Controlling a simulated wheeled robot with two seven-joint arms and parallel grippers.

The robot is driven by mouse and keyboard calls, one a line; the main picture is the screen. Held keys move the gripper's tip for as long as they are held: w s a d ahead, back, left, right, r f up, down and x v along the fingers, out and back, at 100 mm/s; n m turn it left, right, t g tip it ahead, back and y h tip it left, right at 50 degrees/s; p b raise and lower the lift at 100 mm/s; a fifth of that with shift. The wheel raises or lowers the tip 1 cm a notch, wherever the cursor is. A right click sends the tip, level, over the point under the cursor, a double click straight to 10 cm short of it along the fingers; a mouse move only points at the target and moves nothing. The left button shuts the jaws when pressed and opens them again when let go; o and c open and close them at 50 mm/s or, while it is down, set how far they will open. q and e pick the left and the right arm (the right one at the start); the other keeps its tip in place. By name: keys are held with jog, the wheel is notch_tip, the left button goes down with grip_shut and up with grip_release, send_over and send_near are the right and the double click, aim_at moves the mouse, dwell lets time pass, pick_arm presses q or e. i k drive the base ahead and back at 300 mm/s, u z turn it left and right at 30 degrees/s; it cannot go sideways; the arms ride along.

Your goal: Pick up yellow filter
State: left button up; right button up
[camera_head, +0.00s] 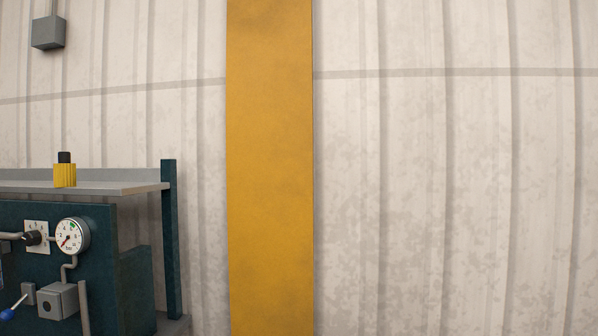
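The yellow filter (65,176) stands upright on a grey shelf (130,187) at the left of the head view. It has a ribbed yellow body and a black top. Neither of my grippers shows in this view, so their distance from the filter cannot be seen.
Below the shelf is a dark teal machine (98,285) with a round gauge (73,235), a grey box (60,301) and a blue-knobbed lever (8,313). A teal post (170,240) stands at the shelf's right end. A yellow column (269,170) stands against the pale wall (450,180).

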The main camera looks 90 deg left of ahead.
aim_at(65, 172)
jog(key=u, duration=0.25)
jog(key=i, duration=0.3)
jog(key=u, duration=1.4)
